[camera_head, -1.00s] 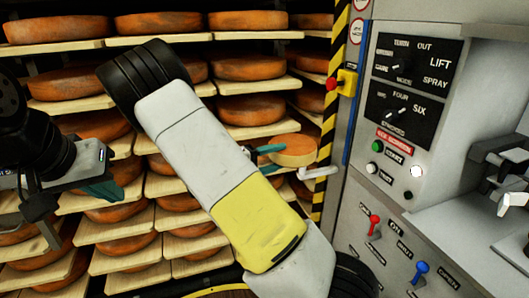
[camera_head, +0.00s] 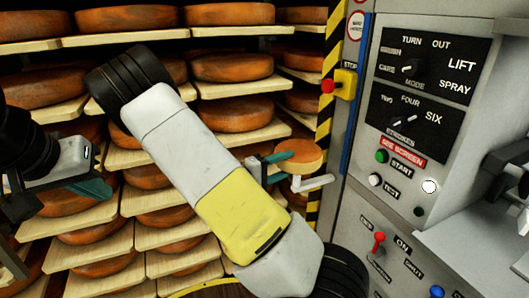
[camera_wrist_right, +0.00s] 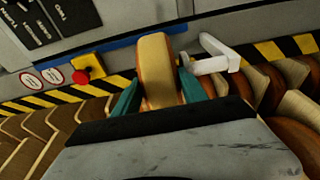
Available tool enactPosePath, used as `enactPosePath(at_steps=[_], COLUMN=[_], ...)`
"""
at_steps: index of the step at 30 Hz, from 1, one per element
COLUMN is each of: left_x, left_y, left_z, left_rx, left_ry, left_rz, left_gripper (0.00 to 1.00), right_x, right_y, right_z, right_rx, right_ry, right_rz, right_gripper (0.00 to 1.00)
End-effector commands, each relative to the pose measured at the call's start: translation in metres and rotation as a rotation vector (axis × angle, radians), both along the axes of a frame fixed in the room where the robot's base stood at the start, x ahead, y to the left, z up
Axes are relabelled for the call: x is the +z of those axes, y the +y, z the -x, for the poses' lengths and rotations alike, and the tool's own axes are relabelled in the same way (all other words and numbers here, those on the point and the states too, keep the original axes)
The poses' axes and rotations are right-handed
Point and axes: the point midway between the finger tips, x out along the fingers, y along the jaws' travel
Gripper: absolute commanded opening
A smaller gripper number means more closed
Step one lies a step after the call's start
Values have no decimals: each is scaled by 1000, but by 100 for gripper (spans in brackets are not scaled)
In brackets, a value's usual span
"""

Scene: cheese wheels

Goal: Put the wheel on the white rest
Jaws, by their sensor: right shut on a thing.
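A small orange cheese wheel with a pale side (camera_head: 298,156) is gripped by my right gripper (camera_head: 278,160), whose teal fingers show beside it in the head view. In the right wrist view the wheel (camera_wrist_right: 158,70) stands edge-on between the two teal fingers (camera_wrist_right: 160,85). The white rest (camera_head: 314,183) is a bracket near the striped post, just below and right of the wheel in the head view. In the wrist view the rest (camera_wrist_right: 215,62) is right of the wheel; contact is unclear. My left gripper (camera_head: 92,188) is at the left, one teal finger showing, away from the wheel.
Shelves with many large orange wheels on boards (camera_head: 230,84) fill the back. A grey machine with a control panel (camera_head: 428,75) stands at the right. A red-and-yellow stop button (camera_head: 340,84) sits on the striped post (camera_head: 328,120). My right arm crosses the middle.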

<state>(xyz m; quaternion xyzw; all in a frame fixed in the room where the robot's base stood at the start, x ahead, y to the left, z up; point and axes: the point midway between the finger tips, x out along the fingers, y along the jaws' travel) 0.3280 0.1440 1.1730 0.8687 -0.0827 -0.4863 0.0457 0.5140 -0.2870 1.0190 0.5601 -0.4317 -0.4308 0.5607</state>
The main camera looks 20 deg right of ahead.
Motion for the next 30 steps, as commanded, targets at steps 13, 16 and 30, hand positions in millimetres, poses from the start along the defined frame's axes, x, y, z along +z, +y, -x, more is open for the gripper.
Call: enactPosePath(at_steps=[13,16,30], left_x=[0,0,0], left_y=[0,0,0], left_z=[0,0,0], left_rx=[-1,-1,-1], left_ry=[0,0,1], left_rz=[-1,-1,-1], left_gripper=[0,0,0], right_x=[-8,-10,-9], right_y=[-5,-5,-4], right_z=[6,6,6], right_rx=[-2,-3,-1], right_ry=[-3,-3,-2], right_rz=[5,5,-1], right_gripper=[0,0,72])
